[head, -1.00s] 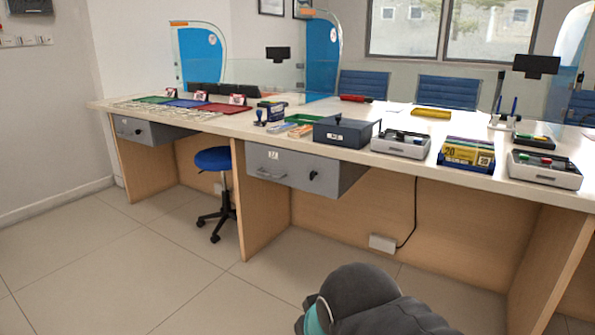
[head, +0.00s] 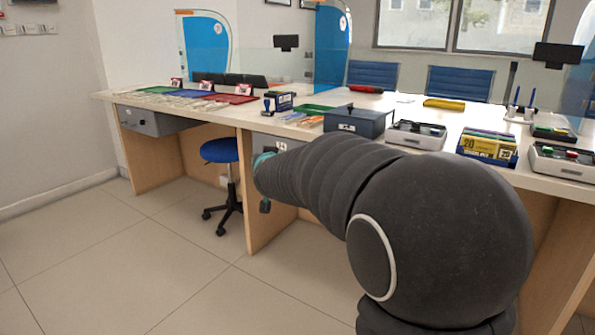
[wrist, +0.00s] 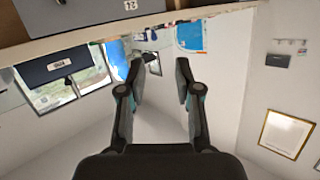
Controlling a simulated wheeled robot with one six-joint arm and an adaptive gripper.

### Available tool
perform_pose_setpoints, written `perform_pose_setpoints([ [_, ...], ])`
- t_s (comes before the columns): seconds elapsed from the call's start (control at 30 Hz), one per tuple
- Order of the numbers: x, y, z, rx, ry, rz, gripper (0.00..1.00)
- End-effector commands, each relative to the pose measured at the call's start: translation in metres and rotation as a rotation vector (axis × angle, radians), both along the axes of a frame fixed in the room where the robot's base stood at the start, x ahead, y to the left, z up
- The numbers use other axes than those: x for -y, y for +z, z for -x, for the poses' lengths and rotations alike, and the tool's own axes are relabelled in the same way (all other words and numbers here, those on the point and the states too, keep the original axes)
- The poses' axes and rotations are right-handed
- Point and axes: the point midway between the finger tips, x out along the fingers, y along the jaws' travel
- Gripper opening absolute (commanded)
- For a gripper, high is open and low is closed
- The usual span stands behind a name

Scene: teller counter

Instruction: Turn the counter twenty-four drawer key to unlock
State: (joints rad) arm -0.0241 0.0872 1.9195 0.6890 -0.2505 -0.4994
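The middle drawer (head: 262,141) under the counter is mostly hidden behind my arm in the head view; its lock and any key there are covered. Its small label is only partly visible. In the wrist view, which is turned upside down, a grey drawer front (wrist: 92,14) with a numbered label, too small to read surely, lies along the top edge. A dark shape at the top left edge is cut off. My gripper (wrist: 160,75) is open and empty, its fingers apart and below the drawer front in that picture, touching nothing visible.
The counter (head: 225,112) carries a dark box (head: 358,122), trays and stationery. Another grey drawer (head: 152,122) with a dark lock or key is at the left. A blue stool (head: 220,151) stands below. The floor in front is clear.

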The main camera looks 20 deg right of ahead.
Motion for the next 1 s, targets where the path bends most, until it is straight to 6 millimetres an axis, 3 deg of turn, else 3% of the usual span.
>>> perform_pose_setpoints([
  [0.03,0.011,-0.01,-0.022,0.025,-0.051,0.01,0.33],
  [0.1,0.027,-0.019,-0.046,0.065,-0.129,0.026,0.33],
  [0.33,0.081,-0.068,-0.099,0.144,-0.417,0.113,0.33],
  [0.5,0.112,-0.108,-0.112,0.152,-0.607,0.182,0.33],
  [0.63,0.125,-0.129,-0.113,0.146,-0.7,0.221,0.33],
  [0.83,0.136,-0.14,-0.114,0.141,-0.753,0.242,0.33],
  [1.0,0.153,-0.139,-0.127,0.142,-0.753,0.242,0.33],
])
